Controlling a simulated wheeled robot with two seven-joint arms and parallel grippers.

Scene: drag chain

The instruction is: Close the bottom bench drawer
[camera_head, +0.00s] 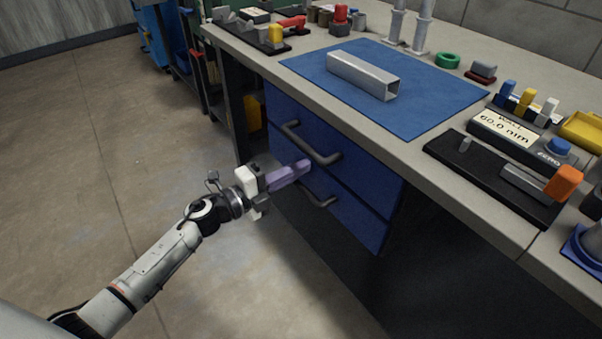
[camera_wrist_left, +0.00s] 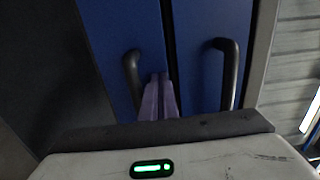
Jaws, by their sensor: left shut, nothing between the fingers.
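The bottom bench drawer (camera_head: 360,222) has a blue front with a dark bar handle (camera_head: 318,191), below the top blue drawer. Its front looks about flush with the one above; I cannot tell whether a small gap is left. In the left wrist view, turned sideways, the bottom drawer (camera_wrist_left: 105,35) is the left panel. My left gripper (camera_head: 305,166) is shut and empty, its purple fingers pointing at the drawer front between the two handles. In the left wrist view the fingertips (camera_wrist_left: 159,82) are beside the bottom handle, at or very near the panel. My right gripper is not in view.
The top drawer (camera_head: 375,185) has its own handle (camera_head: 313,146) just above my fingers. The bench top (camera_head: 420,160) overhangs above, with a blue mat (camera_head: 440,88), a metal square tube (camera_head: 362,74) and gauges. The floor (camera_head: 90,190) to the left is clear.

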